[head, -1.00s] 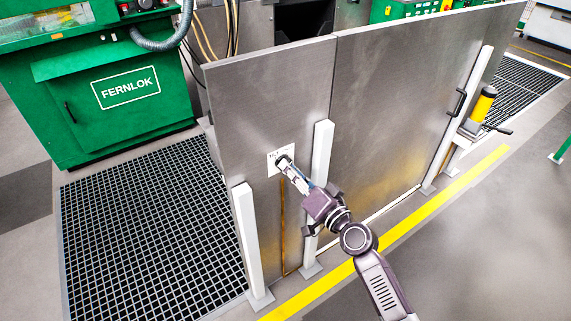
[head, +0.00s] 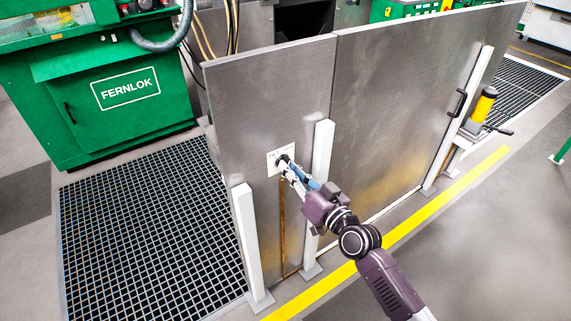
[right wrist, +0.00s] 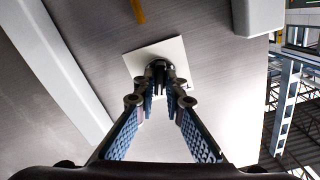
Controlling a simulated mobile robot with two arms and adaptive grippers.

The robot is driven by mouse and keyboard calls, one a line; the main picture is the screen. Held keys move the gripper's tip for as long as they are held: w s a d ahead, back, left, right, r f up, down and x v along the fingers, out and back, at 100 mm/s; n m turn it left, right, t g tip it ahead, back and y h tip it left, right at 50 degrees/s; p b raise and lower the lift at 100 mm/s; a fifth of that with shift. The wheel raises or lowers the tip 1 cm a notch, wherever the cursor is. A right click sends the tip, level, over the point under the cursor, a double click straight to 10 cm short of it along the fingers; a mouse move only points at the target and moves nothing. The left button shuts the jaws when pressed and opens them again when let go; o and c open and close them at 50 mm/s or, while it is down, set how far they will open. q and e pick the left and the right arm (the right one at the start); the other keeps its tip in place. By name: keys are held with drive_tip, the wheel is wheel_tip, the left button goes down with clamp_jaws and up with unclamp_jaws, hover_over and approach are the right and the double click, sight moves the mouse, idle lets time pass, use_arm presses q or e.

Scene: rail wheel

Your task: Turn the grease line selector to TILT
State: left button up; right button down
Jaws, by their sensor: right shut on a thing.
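The grease line selector (right wrist: 158,66) is a small dark knob on a white label plate (head: 274,162) fixed to the grey metal panel. Some print shows on the plate in the head view, but it is too small to read for certain. My right gripper (head: 287,165) reaches the plate from the lower right. In the right wrist view its fingers (right wrist: 160,75) are shut on the knob, with the plate tilted in the picture behind them. The fingertips hide much of the knob, so I cannot tell which mark it points to. My left gripper is not in view.
White posts (head: 322,170) stand on both sides of the plate, one close to my right arm. A brown pipe (head: 283,230) runs down below the plate. A yellow pump (head: 483,103) stands at right. A floor grating (head: 140,235) lies left; open floor lies right.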

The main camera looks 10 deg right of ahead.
use_arm(q)
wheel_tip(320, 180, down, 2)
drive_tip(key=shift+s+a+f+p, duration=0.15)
drive_tip(key=shift+p, duration=0.2)
use_arm(e)
drive_tip(key=n, duration=0.4)
drive_tip(key=shift+n, duration=0.3)
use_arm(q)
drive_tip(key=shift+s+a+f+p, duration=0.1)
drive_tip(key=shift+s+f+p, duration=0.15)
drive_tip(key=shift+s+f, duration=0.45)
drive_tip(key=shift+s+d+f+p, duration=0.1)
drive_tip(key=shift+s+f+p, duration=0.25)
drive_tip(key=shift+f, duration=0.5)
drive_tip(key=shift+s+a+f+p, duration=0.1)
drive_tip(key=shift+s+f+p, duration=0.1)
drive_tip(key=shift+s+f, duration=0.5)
use_arm(e)
drive_tip(key=shift+f+n, duration=0.1)
drive_tip(key=shift+n, duration=2.1)
